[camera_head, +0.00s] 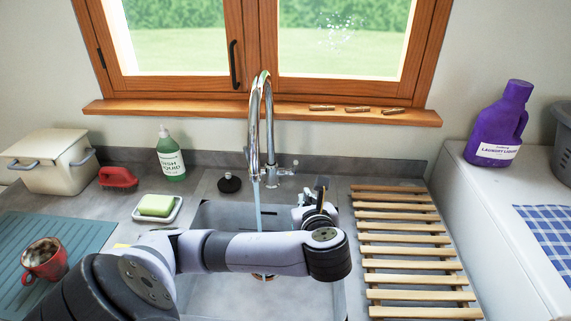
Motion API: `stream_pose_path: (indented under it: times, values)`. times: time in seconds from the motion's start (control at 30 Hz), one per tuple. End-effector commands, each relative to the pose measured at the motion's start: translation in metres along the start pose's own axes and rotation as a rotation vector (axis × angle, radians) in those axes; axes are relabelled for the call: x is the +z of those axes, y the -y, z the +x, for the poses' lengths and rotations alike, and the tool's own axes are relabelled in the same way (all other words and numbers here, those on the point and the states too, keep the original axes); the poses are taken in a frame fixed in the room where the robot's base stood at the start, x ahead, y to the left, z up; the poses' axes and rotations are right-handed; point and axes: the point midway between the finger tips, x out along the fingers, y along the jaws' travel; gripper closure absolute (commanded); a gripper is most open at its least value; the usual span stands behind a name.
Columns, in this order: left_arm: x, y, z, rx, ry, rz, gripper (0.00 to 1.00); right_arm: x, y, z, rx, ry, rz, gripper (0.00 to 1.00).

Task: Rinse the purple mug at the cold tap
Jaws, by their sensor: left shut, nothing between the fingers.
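The only mug I see is a red mug (45,260) with a dirty-looking inside, upright on the teal mat at the far left; no purple mug shows. The chrome tap (268,110) stands behind the grey sink (215,215), and a stream of water (257,208) falls from its spout. A small lever (295,163) is on the right of its base. My left arm reaches across the sink. My left gripper (321,186) is shut and empty at the sink's back right, to the right of the tap and in front of the lever. My right gripper is out of view.
A wooden slatted rack (405,240) lies right of the sink. Left of it are green soap on a dish (157,208), a dish-liquid bottle (171,160), a red brush (118,177) and a cream box (50,162). A purple laundry bottle (498,125) stands on the white surface at right.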

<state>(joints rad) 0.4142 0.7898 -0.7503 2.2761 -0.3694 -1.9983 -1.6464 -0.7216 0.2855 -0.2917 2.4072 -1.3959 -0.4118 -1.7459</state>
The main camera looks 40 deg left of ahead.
Motion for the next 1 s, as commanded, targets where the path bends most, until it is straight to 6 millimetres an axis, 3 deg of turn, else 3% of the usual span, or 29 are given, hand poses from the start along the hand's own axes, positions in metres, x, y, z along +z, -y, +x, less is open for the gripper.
stream_pose_path:
  times: [0.17, 0.27, 0.63, 0.8, 1.0]
  values:
    - [-0.005, -0.004, 0.006, -0.002, -0.013, 0.018, 1.00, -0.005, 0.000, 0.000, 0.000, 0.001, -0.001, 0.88]
    - [-0.006, -0.005, 0.022, 0.001, -0.010, 0.017, 1.00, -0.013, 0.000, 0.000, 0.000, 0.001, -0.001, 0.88]
    - [-0.003, -0.005, 0.099, 0.003, -0.012, 0.016, 1.00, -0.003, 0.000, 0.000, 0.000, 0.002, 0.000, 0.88]
    - [0.016, -0.004, 0.115, 0.000, -0.012, 0.013, 1.00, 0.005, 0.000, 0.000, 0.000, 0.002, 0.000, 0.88]
    - [0.023, -0.003, 0.125, -0.002, -0.014, 0.014, 1.00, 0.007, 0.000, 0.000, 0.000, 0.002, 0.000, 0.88]
